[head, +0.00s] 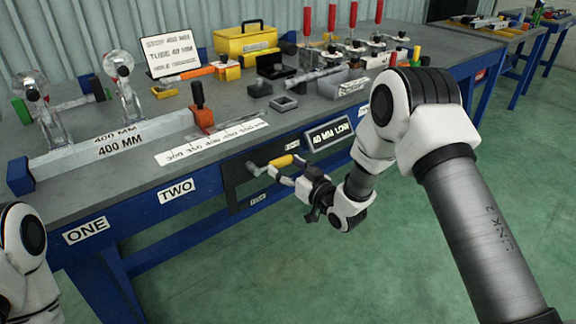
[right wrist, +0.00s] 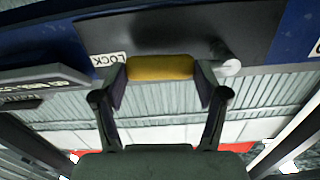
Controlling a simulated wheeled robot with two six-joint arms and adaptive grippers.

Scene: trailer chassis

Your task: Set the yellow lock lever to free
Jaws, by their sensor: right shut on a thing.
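The yellow lock lever (head: 281,161) sits on a dark panel (head: 235,172) on the front of the blue bench. My right gripper (head: 289,174) is at its yellow grip. In the right wrist view the yellow grip (right wrist: 160,68) lies crosswise between the two fingers of my right gripper (right wrist: 160,82), which are shut on it. A second small label (head: 257,200) is low on the panel. My left gripper is out of view.
The grey bench top (head: 130,190) holds a long 400 MM bar (head: 125,145), a yellow toolbox (head: 245,40), a small grey tray (head: 284,102) and several red-handled clamps. A dark sign (head: 329,131) hangs right of the lever. Green floor in front is clear.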

